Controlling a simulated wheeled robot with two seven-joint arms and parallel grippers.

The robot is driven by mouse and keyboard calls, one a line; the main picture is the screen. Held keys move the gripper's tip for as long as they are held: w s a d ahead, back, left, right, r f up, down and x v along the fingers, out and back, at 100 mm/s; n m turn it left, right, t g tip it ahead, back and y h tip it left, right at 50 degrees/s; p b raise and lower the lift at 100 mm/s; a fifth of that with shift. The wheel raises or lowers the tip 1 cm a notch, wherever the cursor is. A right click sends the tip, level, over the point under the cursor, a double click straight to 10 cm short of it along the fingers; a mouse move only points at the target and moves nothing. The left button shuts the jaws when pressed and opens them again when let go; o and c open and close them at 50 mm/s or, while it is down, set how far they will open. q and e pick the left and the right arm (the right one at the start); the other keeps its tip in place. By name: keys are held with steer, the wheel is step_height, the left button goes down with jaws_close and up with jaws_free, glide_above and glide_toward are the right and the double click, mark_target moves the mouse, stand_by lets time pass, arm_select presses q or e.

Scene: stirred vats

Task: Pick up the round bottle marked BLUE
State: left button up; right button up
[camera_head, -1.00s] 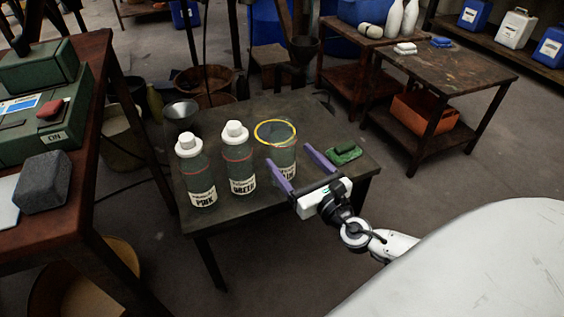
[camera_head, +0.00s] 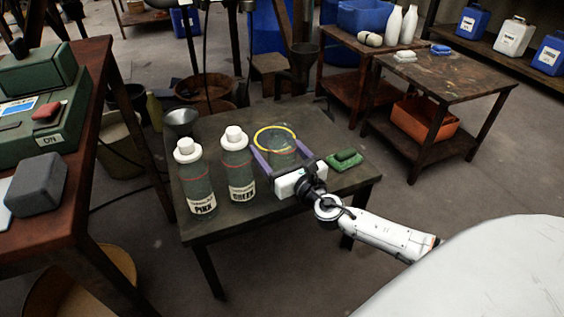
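A round, see-through greenish container with a yellow ring at its top (camera_head: 275,130) stands on the small dark table. Its label is hidden behind my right gripper, so I cannot read BLUE on it. My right gripper (camera_head: 280,154) comes in from the right, its two purple fingers apart on either side of this container. I cannot see clear contact. Two white-capped bottles stand to its left: one marked PINK (camera_head: 197,180) and one marked GREEN (camera_head: 237,168). My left gripper is not in view.
The small table (camera_head: 225,222) also holds a metal cup (camera_head: 181,121) at back left and a green sponge-like block (camera_head: 344,161) at right. The GREEN bottle stands close to the left finger. A taller bench (camera_head: 70,215) with a green box stands at left.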

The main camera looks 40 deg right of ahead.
steer(key=shift+r, duration=0.1)
steer(key=c, duration=1.3)
